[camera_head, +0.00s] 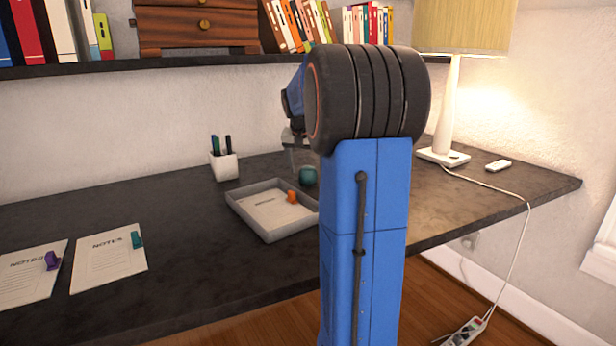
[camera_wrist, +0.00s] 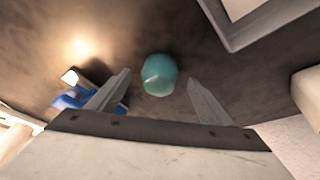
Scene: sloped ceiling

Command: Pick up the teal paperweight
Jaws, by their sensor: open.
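The teal paperweight (camera_head: 308,175) is a small round object on the dark desk, just right of the grey tray's back corner and partly behind my arm. In the wrist view the paperweight (camera_wrist: 159,75) lies between the open fingertips of my gripper (camera_wrist: 158,79), with a gap on each side. In the head view my gripper (camera_head: 294,154) hangs above and slightly left of the paperweight, mostly hidden by my blue arm. I cannot tell its exact height over the desk.
The grey tray (camera_head: 267,236) holds paper and an orange item (camera_head: 292,196). A white pen cup (camera_head: 225,167) stands behind it. A lamp (camera_head: 443,157) and small white device (camera_head: 498,165) are at right. Note sheets (camera_head: 108,268) lie left. A shelf (camera_head: 170,62) runs above.

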